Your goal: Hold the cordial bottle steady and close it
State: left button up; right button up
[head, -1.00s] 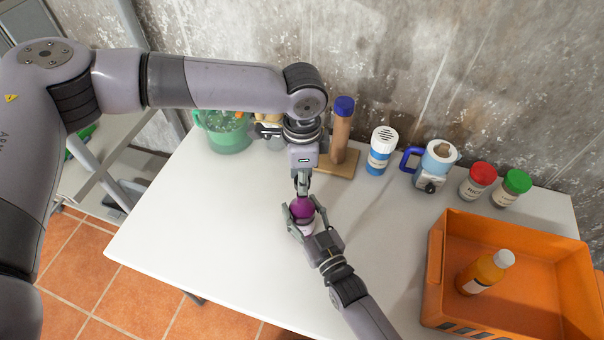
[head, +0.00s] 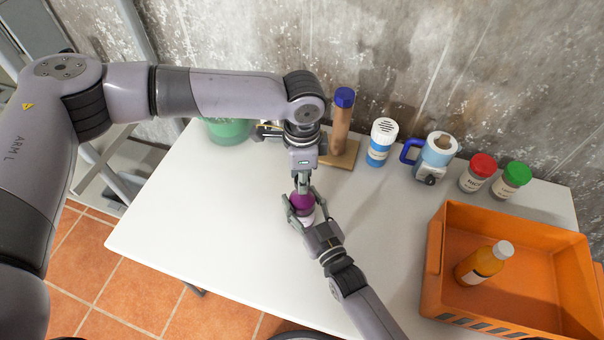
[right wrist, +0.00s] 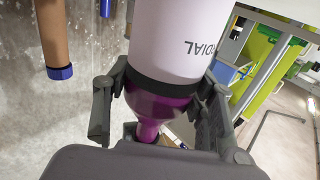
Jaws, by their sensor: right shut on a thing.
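The cordial bottle (head: 302,202) stands on the white table, purple at its upper part. In the right wrist view the bottle (right wrist: 178,45) shows a pale label with inverted lettering, a black band and a purple shoulder narrowing to the neck. My right gripper (head: 303,211) is shut on the bottle, a finger on each side. My left gripper (head: 302,187) points down directly over the bottle's top. Its fingertips are small and close to the neck; whether they grip a cap is unclear. The bottle's mouth and any cap are hidden.
An orange crate (head: 434,268) holding an orange bottle (head: 484,264) stands at right. The table's left is clear.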

pick_arm(q)
jog(key=shift+f, duration=0.2)
jog(key=shift+f, duration=0.35)
jog(key=shift+f, duration=0.25)
dwell(0.4)
pick_arm(e)
jog(key=o, duration=1.1)
jog(key=shift+c, duration=0.2)
jog(key=c, duration=0.8)
pick_arm(q)
jog(key=o, duration=0.7)
pick_arm(e)
jog(key=shift+c, duration=0.5)
pick_arm(q)
jog(key=shift+o, duration=0.2)
jog(key=shift+r, duration=0.1)
notch_tip(320, 180, up, 12)
